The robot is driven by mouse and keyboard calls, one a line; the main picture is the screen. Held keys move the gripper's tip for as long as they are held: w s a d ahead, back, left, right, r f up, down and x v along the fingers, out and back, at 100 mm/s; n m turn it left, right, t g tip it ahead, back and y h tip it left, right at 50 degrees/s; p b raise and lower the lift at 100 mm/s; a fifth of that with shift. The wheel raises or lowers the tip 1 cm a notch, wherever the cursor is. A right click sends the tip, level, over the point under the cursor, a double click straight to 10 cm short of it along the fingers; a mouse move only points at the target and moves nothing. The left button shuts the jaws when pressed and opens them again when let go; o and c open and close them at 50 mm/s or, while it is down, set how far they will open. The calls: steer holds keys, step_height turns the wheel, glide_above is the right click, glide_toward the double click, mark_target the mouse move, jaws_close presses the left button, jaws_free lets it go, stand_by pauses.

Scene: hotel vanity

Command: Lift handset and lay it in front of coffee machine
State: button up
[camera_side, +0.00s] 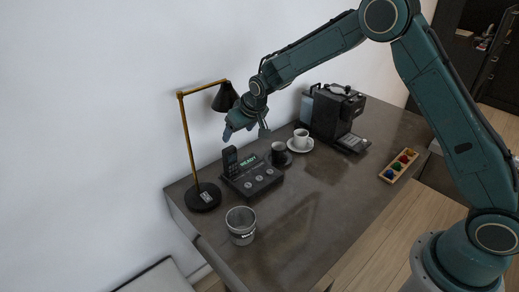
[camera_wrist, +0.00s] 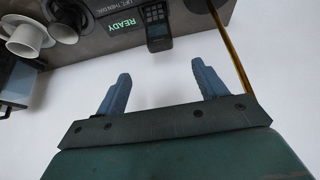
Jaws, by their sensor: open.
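The handset (camera_side: 230,160) is dark and stands upright at the left end of a black phone base (camera_side: 254,180) in the side view. In the wrist view the handset (camera_wrist: 156,27) shows its keypad at the top, beyond the fingertips. The base's lit READY label (camera_wrist: 119,26) is beside it. The coffee machine (camera_side: 335,112) is black and stands at the back right of the vanity. My gripper (camera_side: 245,133) is open and empty above the phone base. In the wrist view its two blue fingers (camera_wrist: 160,72) are apart with nothing between them.
A gold lamp (camera_side: 187,140) stands left of the phone. A white cup (camera_side: 301,138) on a saucer and a dark cup (camera_side: 279,152) are between phone and machine. A bin (camera_side: 240,224) is at the front left. A wooden tray (camera_side: 399,165) is at right. The middle front is clear.

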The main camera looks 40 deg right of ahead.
mark_target(229, 148)
steer(key=shift+w+f, duration=0.1)
steer(key=shift+f, duration=0.1)
steer(key=shift+x, duration=4.15)
steer(key=shift+w, duration=0.1)
steer(key=shift+x, duration=2.55)
steer(key=c, duration=1.5)
steer(key=shift+r, duration=0.15)
